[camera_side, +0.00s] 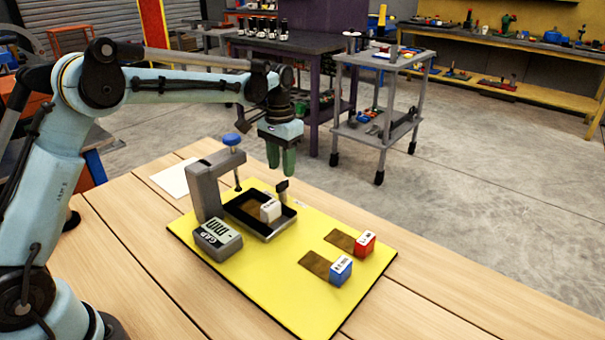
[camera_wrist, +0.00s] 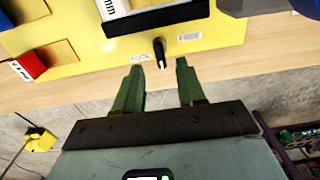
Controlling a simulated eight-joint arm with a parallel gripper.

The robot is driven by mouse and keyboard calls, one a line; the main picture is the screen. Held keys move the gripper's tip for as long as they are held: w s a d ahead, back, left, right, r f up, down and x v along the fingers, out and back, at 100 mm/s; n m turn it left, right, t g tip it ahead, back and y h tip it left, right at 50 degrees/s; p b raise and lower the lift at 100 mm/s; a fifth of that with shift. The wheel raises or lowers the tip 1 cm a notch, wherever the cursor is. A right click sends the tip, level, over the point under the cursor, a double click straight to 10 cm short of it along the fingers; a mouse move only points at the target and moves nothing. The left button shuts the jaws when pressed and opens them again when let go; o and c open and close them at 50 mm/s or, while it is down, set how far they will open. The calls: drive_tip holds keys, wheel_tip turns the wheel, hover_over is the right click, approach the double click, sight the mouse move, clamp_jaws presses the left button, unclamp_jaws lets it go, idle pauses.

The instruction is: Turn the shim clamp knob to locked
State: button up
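A small black knob (camera_side: 281,187) stands at the far edge of a dark tray (camera_side: 284,223) on a yellow board (camera_side: 310,298). In the wrist view the knob (camera_wrist: 159,52) points toward the gap between my fingers, with small white labels on either side that are too small to read. My gripper (camera_side: 281,172) hangs just above the knob with its green fingers pointing down. In the wrist view my gripper (camera_wrist: 159,66) is open and empty, and its fingers look apart from the knob. A white block (camera_side: 270,210) sits in the tray.
A grey C-shaped frame (camera_side: 206,190) with a blue-topped screw (camera_side: 231,140) rises left of the tray. A grey labelled block (camera_side: 217,240) stands before it. Red (camera_side: 364,244) and blue (camera_side: 340,270) blocks sit at the right. White paper (camera_side: 175,178) lies behind.

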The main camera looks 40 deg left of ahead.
sight(282, 183)
wheel_tip(282, 183, up, 7)
drive_tip(key=shift+r, duration=0.2)
idle(0.3)
drive_tip(key=s+d+r+t, duration=0.3)
drive_tip(key=s, duration=0.7)
drive_tip(key=s+d+f+t, duration=0.1)
drive_tip(key=s+f+t, duration=0.3)
drive_tip(key=s, duration=0.7)
wheel_tip(282, 183, down, 2)
drive_tip(key=shift+s+d+f, duration=0.15)
drive_tip(key=shift+s+d, duration=0.1)
drive_tip(key=shift+s, duration=0.05)
